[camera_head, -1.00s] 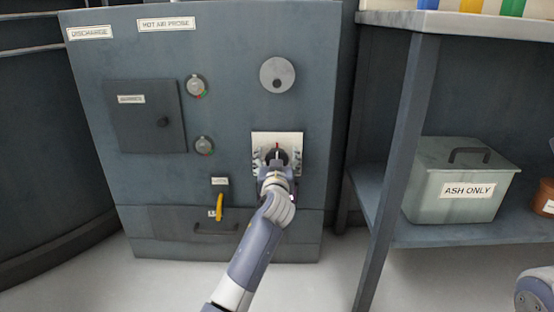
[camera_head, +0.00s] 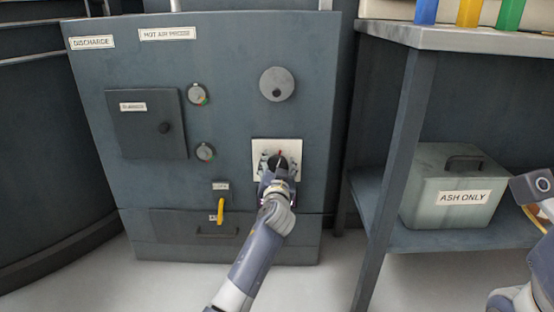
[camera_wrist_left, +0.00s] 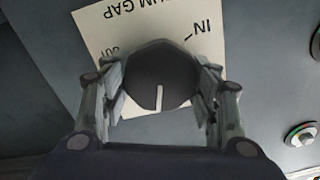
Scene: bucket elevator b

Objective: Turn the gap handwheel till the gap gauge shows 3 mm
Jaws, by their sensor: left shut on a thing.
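The gap handwheel is a dark round knob (camera_wrist_left: 158,78) with a white line, in front of a white plate (camera_head: 291,147). In the left wrist view the plate reads "UM GAP", "IN" and "OUT", upside down and partly hidden. My left gripper (camera_head: 276,165) is shut on the knob, with one finger on each side; it also shows in the left wrist view (camera_wrist_left: 160,95). A small red mark shows at the knob in the head view. Two small round gauges, an upper one (camera_head: 198,94) and a lower one (camera_head: 205,152), have coloured marks, too small to read. Which is the gap gauge I cannot tell.
A grey disc (camera_head: 277,84) sits above the plate. A square door (camera_head: 147,124) and a yellow lever (camera_head: 221,211) are to the left. A shelf (camera_head: 440,236) at right holds an "ASH ONLY" box (camera_head: 452,190). Part of my right arm shows at the right edge.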

